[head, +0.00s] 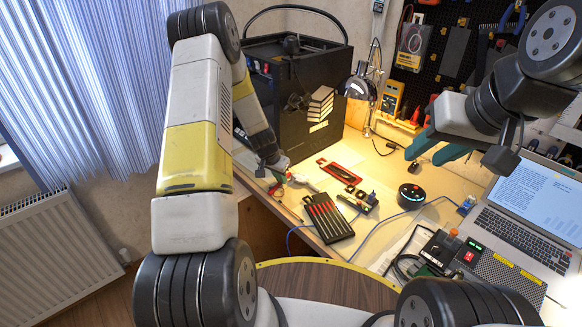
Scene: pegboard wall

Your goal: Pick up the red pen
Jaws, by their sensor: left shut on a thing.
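My left gripper (279,172) is low at the left edge of the desk, beside the black printer-like box.
A black case with several red-marked tools (328,217) lies right of my left gripper. A black box-shaped machine (295,85) stands behind. A round speaker (411,196), a lamp (361,88) and a laptop (520,215) occupy the desk. Cables cross the front.

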